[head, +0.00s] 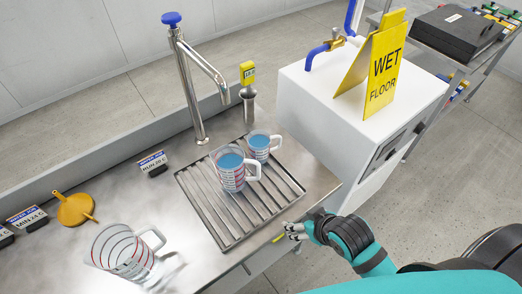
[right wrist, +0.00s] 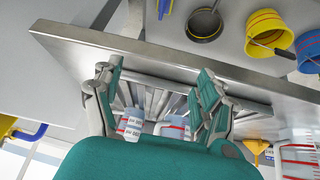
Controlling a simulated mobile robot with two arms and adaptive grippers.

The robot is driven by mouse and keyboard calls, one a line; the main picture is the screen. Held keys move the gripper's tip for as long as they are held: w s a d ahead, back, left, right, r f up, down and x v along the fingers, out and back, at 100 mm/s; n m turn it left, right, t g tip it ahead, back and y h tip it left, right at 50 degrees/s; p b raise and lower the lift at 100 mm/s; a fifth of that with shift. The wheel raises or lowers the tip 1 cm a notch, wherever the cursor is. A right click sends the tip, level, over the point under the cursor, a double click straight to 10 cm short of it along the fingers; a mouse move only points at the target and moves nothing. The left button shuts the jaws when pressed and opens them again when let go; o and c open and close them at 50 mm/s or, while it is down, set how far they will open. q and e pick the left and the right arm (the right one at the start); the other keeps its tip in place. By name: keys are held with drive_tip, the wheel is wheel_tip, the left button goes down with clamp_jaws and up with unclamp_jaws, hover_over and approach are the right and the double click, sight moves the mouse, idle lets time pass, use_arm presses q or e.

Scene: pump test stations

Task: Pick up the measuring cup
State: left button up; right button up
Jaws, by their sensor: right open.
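Three clear measuring cups with handles and red markings stand on the steel bench. The middle-sized one (head: 229,172) and the small one (head: 259,146) hold blue liquid and stand on the slatted drain grate (head: 223,236). The large one (head: 122,252) looks empty and stands at the lower left. My right gripper (head: 294,231) is by the bench's front edge, in front of the grate and apart from the cups. In the right wrist view its fingers (right wrist: 158,88) are spread, with two cups (right wrist: 131,127) (right wrist: 174,130) seen beyond them. My left gripper is not in view.
A tall tap (head: 190,85) rises behind the grate. A white cabinet (head: 330,105) with a yellow wet floor sign (head: 383,68) stands right of it. An orange funnel (head: 75,209) and small labels lie left. The wrist view shows a yellow bucket (right wrist: 267,28).

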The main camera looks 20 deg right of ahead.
sight(266, 154)
drive_tip(key=w+r+t, duration=0.1)
drive_tip(key=w, duration=0.1)
drive_tip(key=w+r+t+y, duration=0.1)
drive_tip(key=w, duration=0.1)
drive_tip(key=w+r+n+t, duration=0.1)
drive_tip(key=w, duration=0.1)
drive_tip(key=shift+w+d+r+y, duration=0.1)
drive_tip(key=shift+d+r+y, duration=0.25)
drive_tip(key=shift+r+y, duration=0.05)
drive_tip(key=w+r+t, duration=0.1)
drive_tip(key=w+r+y, duration=0.1)
drive_tip(key=w+r+t+y, duration=0.1)
drive_tip(key=w, duration=0.1)
drive_tip(key=shift+d+r+n+t, duration=0.15)
drive_tip(key=shift+d+n+t, duration=0.15)
drive_tip(key=shift+d, duration=0.1)
drive_tip(key=shift+w, duration=0.45)
drive_tip(key=x, duration=1.1)
drive_tip(key=shift+w+a+r, duration=0.1)
drive_tip(key=shift+w+a, duration=0.05)
drive_tip(key=shift+w, duration=0.1)
drive_tip(key=shift+r+p+x, duration=0.15)
drive_tip(key=shift+p+x, duration=0.1)
drive_tip(key=shift+x, duration=1.1)
drive_tip(key=shift+r+p+x, duration=0.15)
drive_tip(key=shift+p+x, duration=0.1)
drive_tip(key=shift+x, duration=1.1)
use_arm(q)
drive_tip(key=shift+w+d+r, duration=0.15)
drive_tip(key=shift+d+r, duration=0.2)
